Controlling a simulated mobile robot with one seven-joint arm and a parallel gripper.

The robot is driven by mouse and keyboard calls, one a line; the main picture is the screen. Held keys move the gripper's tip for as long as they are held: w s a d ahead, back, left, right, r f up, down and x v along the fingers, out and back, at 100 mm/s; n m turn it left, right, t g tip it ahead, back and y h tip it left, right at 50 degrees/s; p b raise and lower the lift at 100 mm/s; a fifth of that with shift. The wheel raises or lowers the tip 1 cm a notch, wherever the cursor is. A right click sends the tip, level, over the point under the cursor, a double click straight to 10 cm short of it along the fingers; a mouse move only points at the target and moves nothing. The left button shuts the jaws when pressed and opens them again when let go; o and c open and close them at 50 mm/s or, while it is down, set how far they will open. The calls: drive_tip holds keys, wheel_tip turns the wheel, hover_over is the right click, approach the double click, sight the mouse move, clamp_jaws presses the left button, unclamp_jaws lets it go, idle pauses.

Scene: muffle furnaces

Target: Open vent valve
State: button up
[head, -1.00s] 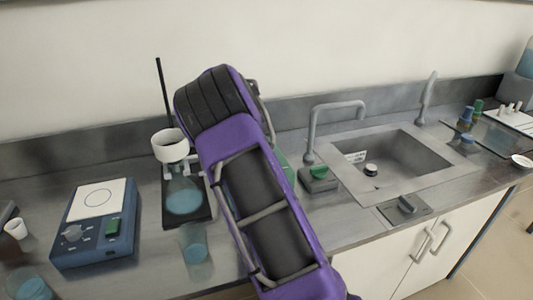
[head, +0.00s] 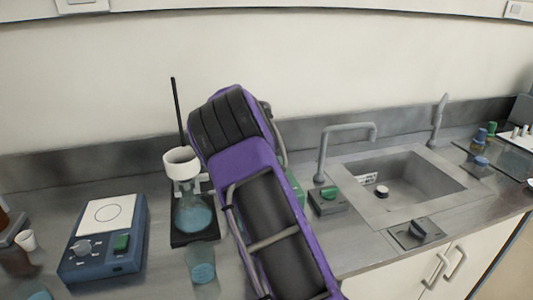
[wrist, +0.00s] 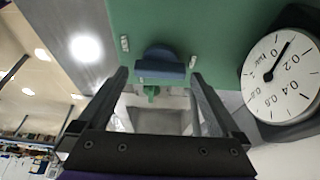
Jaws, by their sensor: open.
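A blue valve handle (wrist: 162,66) sticks out from a green panel (wrist: 220,30) in the wrist view. My gripper (wrist: 160,82) is open, with one finger on each side of the handle's outer end. I cannot tell whether either finger touches it. Nothing is held. A round white pressure gauge (wrist: 284,76) is mounted beside the handle on the right. In the head view my purple arm hides the gripper and the handle. Only a thin green edge (head: 295,187) shows behind the arm.
A blue stirrer (head: 103,240), a flask (head: 193,216) on a stand and a beaker (head: 201,266) stand left of my arm. A sink (head: 405,180) with a faucet (head: 345,130) and a grey box with a green switch (head: 328,200) are to the right.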

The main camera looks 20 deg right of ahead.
drive_tip(key=v, duration=1.6)
drive_tip(key=shift+a, duration=0.15)
drive_tip(key=shift+r, duration=0.2)
